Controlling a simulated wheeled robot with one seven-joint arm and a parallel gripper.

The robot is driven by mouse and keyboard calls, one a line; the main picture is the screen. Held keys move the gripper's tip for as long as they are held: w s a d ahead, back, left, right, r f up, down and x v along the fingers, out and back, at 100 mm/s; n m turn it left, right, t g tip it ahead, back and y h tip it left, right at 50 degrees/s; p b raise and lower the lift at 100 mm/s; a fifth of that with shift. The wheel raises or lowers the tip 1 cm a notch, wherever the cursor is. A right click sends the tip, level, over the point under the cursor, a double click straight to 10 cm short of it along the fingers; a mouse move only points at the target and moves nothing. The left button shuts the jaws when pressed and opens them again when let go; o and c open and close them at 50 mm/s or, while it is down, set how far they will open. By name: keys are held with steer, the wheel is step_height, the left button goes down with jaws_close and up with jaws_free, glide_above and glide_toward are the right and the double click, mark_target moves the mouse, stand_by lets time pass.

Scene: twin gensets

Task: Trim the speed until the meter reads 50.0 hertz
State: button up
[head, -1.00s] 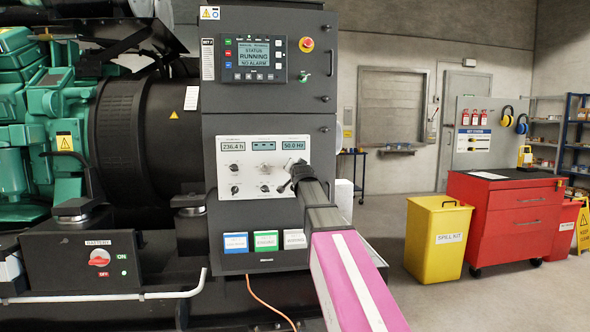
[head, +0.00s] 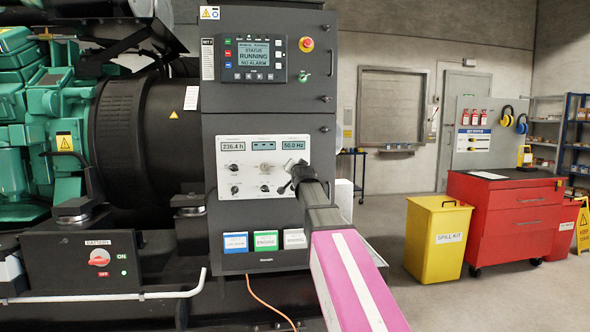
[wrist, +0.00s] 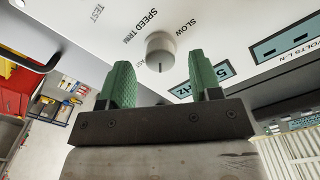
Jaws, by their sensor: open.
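The frequency meter (head: 294,145) on the white control panel (head: 228,208) reads 50.0 Hz in the head view. It also shows partly in the wrist view (wrist: 182,92), cut off by a finger. The speed trim knob (wrist: 160,50) is pale grey and round, with its label beside it in the wrist view. My gripper (wrist: 160,82) is open, with green fingers either side of the knob's line. The knob shows in the gap, beyond the fingertips, and I see no contact. In the head view my gripper (head: 290,180) is at the panel's right side and hides the knob.
The controller screen (head: 254,60) above reads RUNNING, NO ALARM. Other knobs and an hours meter (head: 233,146) share the panel. Labelled boxes (head: 265,241) sit below it. A yellow spill kit bin (head: 433,240) and red tool cabinet (head: 505,220) stand at right, with open floor nearby.

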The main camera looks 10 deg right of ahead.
steer(key=s, duration=0.9)
steer(key=s+f+n+g, duration=0.2)
steer(key=s+f+g, duration=0.15)
steer(key=f, duration=1.15)
steer(key=s+f+n+g, duration=0.1)
steer(key=s+f+g, duration=0.3)
steer(key=f, duration=1.1)
steer(key=s+f+n+g, duration=0.2)
steer(key=s+f+g, duration=0.3)
steer(key=s+f, duration=0.4)
steer(key=s+f+n+g, duration=0.1)
steer(key=s+f+g, duration=0.4)
steer(key=s+f, duration=0.5)
step_height(320, 180, down, 5)
steer(key=shift+r+n, duration=0.2)
steer(key=shift+n, duration=0.2)
